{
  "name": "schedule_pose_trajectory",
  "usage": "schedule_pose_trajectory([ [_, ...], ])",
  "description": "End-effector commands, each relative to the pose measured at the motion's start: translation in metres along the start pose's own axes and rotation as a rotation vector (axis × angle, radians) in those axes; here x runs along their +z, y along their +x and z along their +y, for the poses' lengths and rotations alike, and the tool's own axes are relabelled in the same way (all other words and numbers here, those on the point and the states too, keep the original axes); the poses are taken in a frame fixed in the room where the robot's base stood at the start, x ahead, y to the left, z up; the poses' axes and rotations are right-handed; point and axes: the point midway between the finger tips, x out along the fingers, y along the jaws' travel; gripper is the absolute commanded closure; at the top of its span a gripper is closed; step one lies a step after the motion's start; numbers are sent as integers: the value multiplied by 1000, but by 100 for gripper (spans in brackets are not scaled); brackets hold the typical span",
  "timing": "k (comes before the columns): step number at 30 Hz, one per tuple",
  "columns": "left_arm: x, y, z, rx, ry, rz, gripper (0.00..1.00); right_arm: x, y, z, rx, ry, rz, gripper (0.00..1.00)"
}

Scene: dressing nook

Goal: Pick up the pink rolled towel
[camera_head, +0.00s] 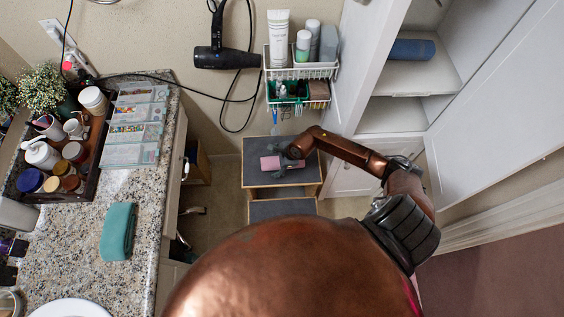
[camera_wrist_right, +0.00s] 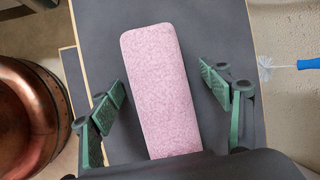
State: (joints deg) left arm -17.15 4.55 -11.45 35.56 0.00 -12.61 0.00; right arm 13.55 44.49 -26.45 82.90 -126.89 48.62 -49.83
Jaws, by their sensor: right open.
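The pink rolled towel (camera_head: 270,163) lies on the dark top of a small step stool (camera_head: 258,146) in the head view. In the right wrist view the towel (camera_wrist_right: 162,90) lies lengthwise between the fingers. My right gripper (camera_head: 286,161) is at the towel's right end in the head view. In the right wrist view my right gripper (camera_wrist_right: 166,95) is open, with one green-padded finger on each side of the towel and gaps showing. I cannot tell how high the fingertips are above the stool top. My left gripper is not in view.
A granite counter (camera_head: 149,206) with a teal rolled towel (camera_head: 118,231) stands left. A white cabinet with an open door (camera_head: 511,118) holds a blue rolled towel (camera_head: 411,49) at right. A wire rack (camera_head: 302,72) and a hair dryer (camera_head: 222,57) hang on the wall behind the stool.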

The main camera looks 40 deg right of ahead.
Motion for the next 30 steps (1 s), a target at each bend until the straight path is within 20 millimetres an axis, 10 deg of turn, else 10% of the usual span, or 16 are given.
schedule_pose_trajectory([
  [23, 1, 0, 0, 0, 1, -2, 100, -1, 1, 0, 0, -1, 2, 77],
  [30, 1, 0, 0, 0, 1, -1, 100, -1, 1, 1, 2, 0, 2, 77],
])
